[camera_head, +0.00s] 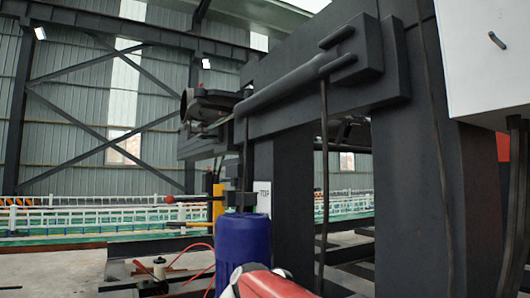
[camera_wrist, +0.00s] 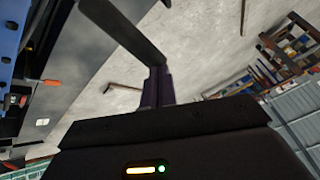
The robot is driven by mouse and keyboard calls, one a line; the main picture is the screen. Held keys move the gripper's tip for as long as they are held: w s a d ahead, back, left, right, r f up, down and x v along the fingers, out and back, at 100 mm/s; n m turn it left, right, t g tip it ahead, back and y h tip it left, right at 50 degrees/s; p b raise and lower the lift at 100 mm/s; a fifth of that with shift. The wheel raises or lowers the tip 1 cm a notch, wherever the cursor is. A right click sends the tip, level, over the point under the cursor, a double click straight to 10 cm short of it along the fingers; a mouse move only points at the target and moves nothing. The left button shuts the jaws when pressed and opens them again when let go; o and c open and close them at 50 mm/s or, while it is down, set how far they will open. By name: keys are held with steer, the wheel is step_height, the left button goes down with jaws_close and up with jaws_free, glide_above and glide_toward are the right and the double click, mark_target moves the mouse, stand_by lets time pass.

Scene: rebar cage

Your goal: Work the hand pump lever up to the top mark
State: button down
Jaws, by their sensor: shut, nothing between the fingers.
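A thin dark lever (camera_head: 190,199) with a red knob lies nearly level at the left of the blue cylinder, in the head view. Its inner end runs to a dark block above the cylinder. A white plate (camera_head: 264,196) with dark lettering stands to the right, partly hidden; no separate mark can be made out. My gripper (camera_wrist: 159,82) shows in the wrist view with its narrow dark fingers together and empty. A dark bar (camera_wrist: 118,28) slants past the fingertips; whether they touch cannot be told. The gripper is not clear in the head view.
A blue cylinder (camera_head: 243,249) stands at the bottom centre. Thick dark posts (camera_head: 408,190) and a long grey bar (camera_head: 285,85) fill the right side. Red hoses (camera_head: 190,262) lie at lower left. Pale floor (camera_wrist: 215,45) and a rack (camera_wrist: 290,45) show in the wrist view.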

steer(key=shift+a+f, duration=0.1)
steer(key=shift+f, duration=0.15)
steer(key=shift+s+a+f+b, duration=0.2)
steer(key=shift+a+f+b, duration=0.1)
steer(key=shift+f+b, duration=0.2)
steer(key=shift+s+a+f+b, duration=0.15)
steer(key=shift+a+f+b, duration=0.15)
steer(key=shift+f+b, duration=0.25)
steer(key=shift+f, duration=0.2)
steer(key=shift+s+a+f+b, duration=0.15)
steer(key=shift+a+f+b, duration=0.15)
steer(key=shift+f, duration=0.2)
steer(key=shift+s+a+f+b, duration=0.1)
steer(key=shift+a+f+b, duration=0.1)
steer(key=shift+f+b, duration=0.4)
steer(key=shift+f, duration=0.2)
